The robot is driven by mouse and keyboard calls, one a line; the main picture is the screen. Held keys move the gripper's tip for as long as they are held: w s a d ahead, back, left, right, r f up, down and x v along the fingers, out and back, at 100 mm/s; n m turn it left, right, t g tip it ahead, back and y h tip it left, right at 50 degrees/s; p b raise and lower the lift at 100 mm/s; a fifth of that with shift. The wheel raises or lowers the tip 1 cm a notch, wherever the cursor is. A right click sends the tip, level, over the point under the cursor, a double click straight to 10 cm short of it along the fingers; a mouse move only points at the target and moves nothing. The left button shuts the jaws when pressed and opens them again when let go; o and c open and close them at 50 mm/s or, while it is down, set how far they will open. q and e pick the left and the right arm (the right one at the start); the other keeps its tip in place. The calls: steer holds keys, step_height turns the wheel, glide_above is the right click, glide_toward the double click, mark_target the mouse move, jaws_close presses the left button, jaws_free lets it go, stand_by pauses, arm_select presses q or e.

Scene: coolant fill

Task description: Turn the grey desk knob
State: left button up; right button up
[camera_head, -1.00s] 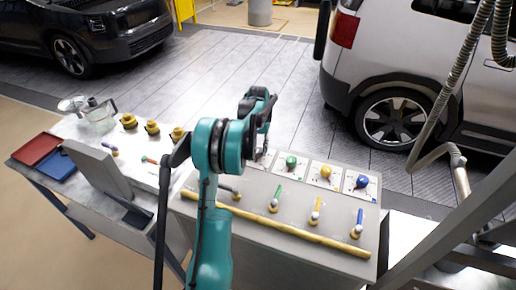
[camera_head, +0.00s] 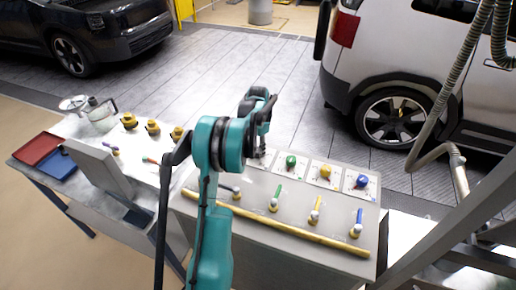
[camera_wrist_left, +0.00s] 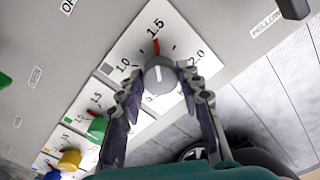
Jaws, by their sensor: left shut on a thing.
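The grey desk knob (camera_wrist_left: 159,75) shows in the left wrist view, on a white dial plate (camera_wrist_left: 139,48) with a red mark and the numbers 1.0, 1.5 and 2.0. My left gripper (camera_wrist_left: 163,76) has its two fingers on either side of the knob and is shut on it. In the head view my left gripper (camera_head: 262,150) is over the far left end of the desk panel, and it hides the grey knob there. My right gripper is not in view.
Green (camera_head: 291,162), yellow (camera_head: 325,171) and blue (camera_head: 362,181) knobs sit in a row to the right on the desk. Coloured levers and a yellow rail (camera_head: 300,236) lie nearer. A side table with yellow-capped items (camera_head: 152,128) and trays (camera_head: 37,149) is at left.

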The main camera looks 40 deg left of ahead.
arm_select(q)
steer(key=shift+m, duration=0.3)
steer(key=o, duration=1.2)
steer(key=shift+c, duration=0.2)
step_height(320, 180, up, 12)
